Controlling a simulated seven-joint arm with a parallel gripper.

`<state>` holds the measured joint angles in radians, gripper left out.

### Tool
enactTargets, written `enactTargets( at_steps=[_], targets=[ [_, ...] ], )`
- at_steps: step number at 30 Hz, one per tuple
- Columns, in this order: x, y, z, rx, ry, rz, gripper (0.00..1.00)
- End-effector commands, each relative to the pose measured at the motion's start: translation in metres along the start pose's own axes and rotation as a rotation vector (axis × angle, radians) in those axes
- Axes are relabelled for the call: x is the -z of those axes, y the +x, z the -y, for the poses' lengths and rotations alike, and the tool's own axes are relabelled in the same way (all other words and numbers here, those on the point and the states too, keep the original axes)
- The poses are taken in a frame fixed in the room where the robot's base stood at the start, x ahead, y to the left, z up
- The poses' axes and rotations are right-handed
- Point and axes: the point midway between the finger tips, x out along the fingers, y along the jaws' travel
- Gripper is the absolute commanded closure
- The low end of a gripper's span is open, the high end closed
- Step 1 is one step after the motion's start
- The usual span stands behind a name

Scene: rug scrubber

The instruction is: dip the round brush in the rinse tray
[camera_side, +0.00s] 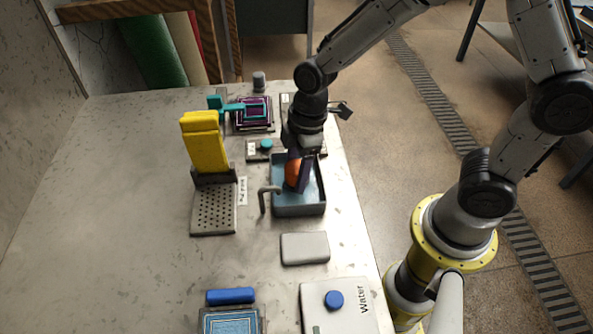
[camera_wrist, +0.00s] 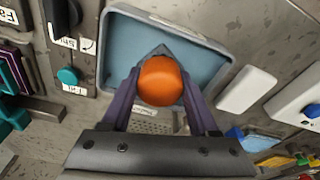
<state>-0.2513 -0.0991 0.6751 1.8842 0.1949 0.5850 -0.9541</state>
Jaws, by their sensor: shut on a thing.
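My gripper (camera_side: 298,176) points down over the blue-grey rinse tray (camera_side: 300,211). It is shut on the orange round brush (camera_side: 291,171). In the wrist view, the brush's orange rounded top (camera_wrist: 160,80) sits between the two purple fingers, with a dark pointed part showing behind it. The brush's underside and bristles are hidden. The tray's pale blue inside (camera_wrist: 205,55) lies beneath and around the brush in that view. I cannot tell whether the brush touches the tray's floor or any water.
A bent grey spout (camera_side: 263,197) stands at the tray's left edge. A yellow upright block (camera_side: 204,143) stands left, behind a perforated plate (camera_side: 213,211). A grey slab (camera_side: 305,248) and a Water box (camera_side: 350,308) lie in front. Open tabletop (camera_side: 120,200) lies far left.

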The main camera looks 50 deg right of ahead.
Motion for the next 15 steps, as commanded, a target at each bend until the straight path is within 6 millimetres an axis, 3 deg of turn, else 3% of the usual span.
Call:
enactTargets(
  at_steps=[15],
  targets=[
    [0.005,-0.029,0.000,-0.001,0.000,-0.002,0.88]
  ],
)
